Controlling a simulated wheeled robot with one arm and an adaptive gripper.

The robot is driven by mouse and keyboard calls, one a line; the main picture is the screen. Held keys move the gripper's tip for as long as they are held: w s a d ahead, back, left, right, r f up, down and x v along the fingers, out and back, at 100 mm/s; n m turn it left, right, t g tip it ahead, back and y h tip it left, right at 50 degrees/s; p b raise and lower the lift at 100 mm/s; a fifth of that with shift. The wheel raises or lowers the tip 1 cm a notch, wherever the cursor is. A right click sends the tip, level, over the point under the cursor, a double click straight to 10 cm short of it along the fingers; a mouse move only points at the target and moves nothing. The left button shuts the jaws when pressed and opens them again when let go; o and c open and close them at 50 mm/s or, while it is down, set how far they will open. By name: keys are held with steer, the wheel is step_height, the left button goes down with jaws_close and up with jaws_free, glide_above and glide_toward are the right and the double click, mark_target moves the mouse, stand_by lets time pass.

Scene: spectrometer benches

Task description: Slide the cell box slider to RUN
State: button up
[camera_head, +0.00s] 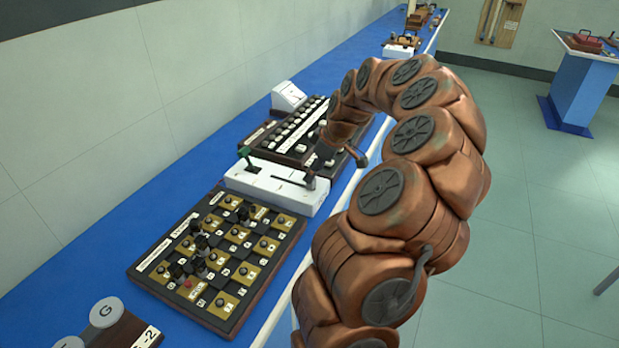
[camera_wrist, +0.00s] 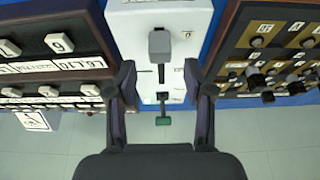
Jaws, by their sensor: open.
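The white cell box (camera_head: 262,186) sits on the blue bench between two dark panels, and it fills the middle of the wrist view (camera_wrist: 128,30). Its grey slider knob (camera_wrist: 160,45) stands on a dark slot, toward the top of the wrist view. A green-tipped lever (camera_head: 245,152) rises at the box's wall side; it also shows low in the wrist view (camera_wrist: 163,119). My gripper (camera_wrist: 160,74) is open and empty, its fingers on either side of the slot line, with the knob ahead between them. In the head view my gripper (camera_head: 337,158) is over the box's front end. RUN lettering is unreadable.
A dark panel with tan squares and black knobs (camera_head: 215,262) lies at the near side. Another dark panel with white keys (camera_head: 300,128) lies beyond the box. A white wedge-shaped unit (camera_head: 288,95) stands near the wall.

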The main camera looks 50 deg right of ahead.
steer(key=shift+p+x, duration=0.45)
steer(key=shift+x, duration=1.7)
jaws_close()
